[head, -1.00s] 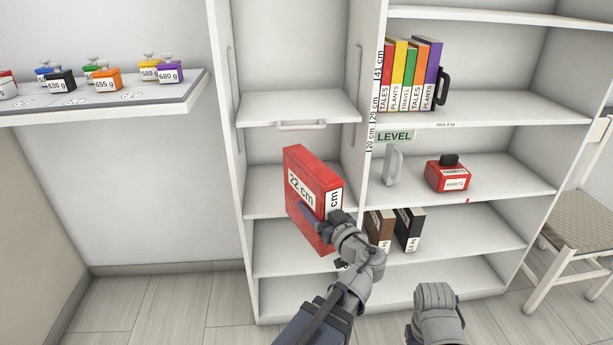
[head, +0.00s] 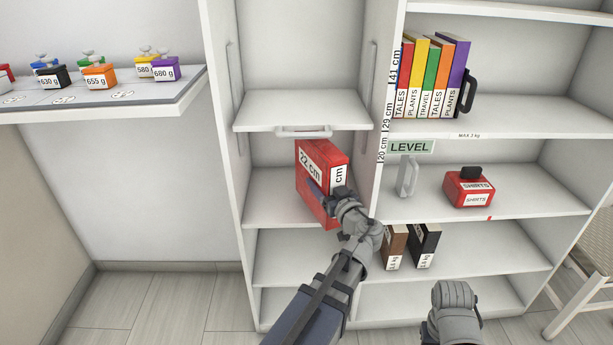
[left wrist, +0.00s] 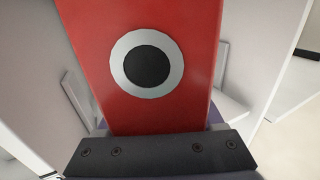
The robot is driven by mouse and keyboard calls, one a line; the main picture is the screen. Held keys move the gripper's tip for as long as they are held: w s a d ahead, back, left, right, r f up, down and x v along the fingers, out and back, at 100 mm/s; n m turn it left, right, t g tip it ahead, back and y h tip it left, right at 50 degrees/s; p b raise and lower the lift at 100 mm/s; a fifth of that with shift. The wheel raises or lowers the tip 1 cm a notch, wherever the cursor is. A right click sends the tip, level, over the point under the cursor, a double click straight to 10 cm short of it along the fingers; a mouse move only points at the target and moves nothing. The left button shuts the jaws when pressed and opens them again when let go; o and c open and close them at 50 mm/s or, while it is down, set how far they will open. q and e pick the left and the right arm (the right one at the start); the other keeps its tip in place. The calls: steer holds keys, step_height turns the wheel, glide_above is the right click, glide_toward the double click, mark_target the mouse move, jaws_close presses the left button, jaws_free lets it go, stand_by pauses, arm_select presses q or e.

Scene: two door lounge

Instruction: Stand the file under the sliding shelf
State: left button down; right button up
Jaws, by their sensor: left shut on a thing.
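The red file (head: 312,178), labelled 22 cm, is upright but slightly tilted in the head view. My left gripper (head: 330,197) is shut on it from the front, low on its spine. The file is at the opening of the left bay, below the sliding shelf (head: 300,110) and its front handle (head: 303,131). I cannot tell whether its base touches the board (head: 265,208) below. In the left wrist view the file (left wrist: 190,60) fills the middle, with a ringed dark hole on its spine. My right gripper (head: 455,300) is low at the right; its fingers are unclear.
A divider with height marks (head: 386,130) stands right of the bay. Weights stand on a ledge (head: 150,105) at left.

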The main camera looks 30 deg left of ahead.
arm_select(q)
steer(key=w+a+f+b, duration=0.1)
steer(key=w+a, duration=0.1)
steer(key=a, duration=0.1)
steer(key=w+a+f+b, duration=0.1)
steer(key=w+a, duration=0.1)
steer(key=w+a+f+b, duration=0.1)
steer(key=w+a, duration=0.1)
steer(key=a, duration=0.1)
steer(key=shift+w+a+f+b, duration=0.15)
steer(key=shift+a+f+b, duration=0.15)
steer(key=shift+f+b, duration=0.1)
steer(key=shift+r, duration=0.15)
steer(key=shift+c, duration=2.4)
jaws_free()
steer(key=shift+f, duration=0.2)
steer(key=o, duration=0.5)
steer(key=shift+c, duration=0.2)
steer(key=shift+r, duration=0.1)
